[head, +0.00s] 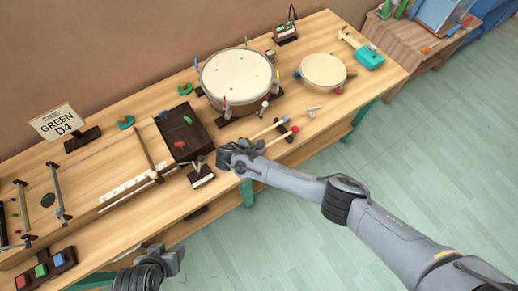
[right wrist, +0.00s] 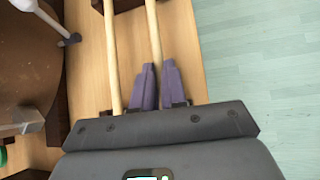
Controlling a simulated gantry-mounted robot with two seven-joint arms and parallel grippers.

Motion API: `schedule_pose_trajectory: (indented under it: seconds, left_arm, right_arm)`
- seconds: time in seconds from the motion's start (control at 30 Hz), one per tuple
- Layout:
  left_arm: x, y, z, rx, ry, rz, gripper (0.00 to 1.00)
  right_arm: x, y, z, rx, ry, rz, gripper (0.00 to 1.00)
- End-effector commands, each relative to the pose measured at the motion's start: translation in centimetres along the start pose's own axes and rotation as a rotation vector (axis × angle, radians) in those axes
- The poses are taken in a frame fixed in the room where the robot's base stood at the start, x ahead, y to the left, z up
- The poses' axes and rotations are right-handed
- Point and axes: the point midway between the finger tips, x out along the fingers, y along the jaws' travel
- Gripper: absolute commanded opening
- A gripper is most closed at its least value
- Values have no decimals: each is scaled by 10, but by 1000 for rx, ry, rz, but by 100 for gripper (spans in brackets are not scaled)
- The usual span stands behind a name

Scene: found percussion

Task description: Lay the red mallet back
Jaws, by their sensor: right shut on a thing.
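The red mallet has a pale wooden handle and a red head (head: 295,129), which points to the right in the head view. My right gripper (head: 240,152) is at the handle's left end, near the table's front edge. In the right wrist view its purple fingers (right wrist: 157,85) are shut on the handle (right wrist: 153,30). A second pale mallet handle (right wrist: 111,50) runs beside it to the left, apart from the fingers. Dark rest blocks (head: 289,138) show by the mallets. Whether the red mallet touches them I cannot tell. My left gripper (head: 168,258) is low in the head view, off the table.
A large drum (head: 237,75) and a smaller drum (head: 323,70) stand behind the mallets. A dark box (head: 185,132) is to the left of my right gripper. Green floor (head: 400,150) lies beyond the table's front edge.

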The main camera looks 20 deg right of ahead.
Motion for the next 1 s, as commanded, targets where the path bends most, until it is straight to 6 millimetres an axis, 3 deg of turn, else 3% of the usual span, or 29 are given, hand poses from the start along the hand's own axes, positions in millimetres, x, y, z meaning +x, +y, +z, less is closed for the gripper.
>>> schedule_pose_trajectory:
  seconds: [0.33, 0.37, 0.53, 0.83, 1.0]
  left_arm:
    - [0, 2, 0, -8, 2, 6, 61]
    - [0, 2, -1, -9, 2, 7, 61]
    - [0, 3, -1, -13, 2, 10, 61]
    - [0, 3, -1, -11, 2, 9, 61]
    - [-3, 1, -2, -6, 1, 5, 61]
  right_arm:
    - [1, 0, -1, 0, 0, 0, 0]
    - [1, 0, -1, 0, 0, 0, 16]
    - [1, 0, -1, 0, 0, 0, 42]
    - [0, 0, -1, -1, 1, 0, 42]
    - [-12, 0, -1, -1, 2, 2, 42]
